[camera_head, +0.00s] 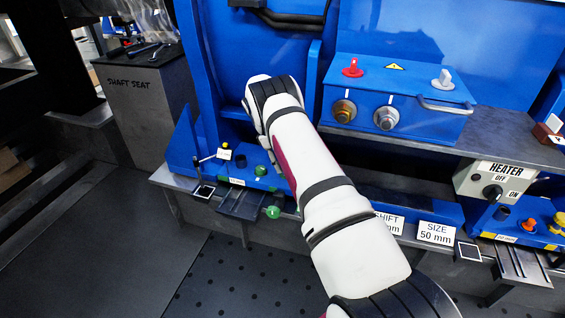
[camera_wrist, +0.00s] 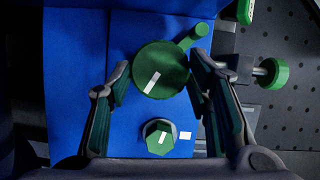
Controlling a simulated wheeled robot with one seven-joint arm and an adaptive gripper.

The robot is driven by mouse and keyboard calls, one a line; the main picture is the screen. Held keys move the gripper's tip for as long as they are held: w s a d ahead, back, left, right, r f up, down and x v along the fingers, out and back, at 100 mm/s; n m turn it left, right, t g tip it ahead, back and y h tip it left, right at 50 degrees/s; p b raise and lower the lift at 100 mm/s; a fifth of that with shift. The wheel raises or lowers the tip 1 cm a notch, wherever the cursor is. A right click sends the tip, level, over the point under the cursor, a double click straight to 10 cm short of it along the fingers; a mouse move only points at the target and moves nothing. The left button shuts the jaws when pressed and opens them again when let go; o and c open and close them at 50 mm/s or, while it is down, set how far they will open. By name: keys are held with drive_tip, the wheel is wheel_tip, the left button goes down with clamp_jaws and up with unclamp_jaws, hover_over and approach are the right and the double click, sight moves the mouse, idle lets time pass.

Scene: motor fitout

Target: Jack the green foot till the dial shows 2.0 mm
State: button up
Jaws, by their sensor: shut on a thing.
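In the wrist view my gripper (camera_wrist: 158,74) has one finger on each side of a round green disc (camera_wrist: 150,82) with a white stripe, and is shut on it. A green peg (camera_wrist: 199,31) sticks out at the disc's upper right. A smaller green hex piece (camera_wrist: 154,147) with a white mark sits below it, beside a white tab (camera_wrist: 185,135). Which of these is the foot I cannot tell. In the head view my arm hides the gripper; a green part (camera_head: 262,170) shows beside it on the blue base. No dial reading is legible.
A green knob on a rod (camera_wrist: 272,73) sits right of the blue base in the wrist view; a green knob (camera_head: 273,212) shows at the bench front in the head view. A blue control box (camera_head: 400,88) and a heater switch box (camera_head: 495,184) stand right. Open floor (camera_head: 90,245) lies left.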

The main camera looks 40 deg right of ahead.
drive_tip(key=shift+f, duration=0.2)
idle(0.4)
drive_tip(key=o, duration=1.1)
drive_tip(key=shift+o, duration=0.2)
drive_tip(key=shift+r, duration=0.1)
drive_tip(key=v, duration=1.2)
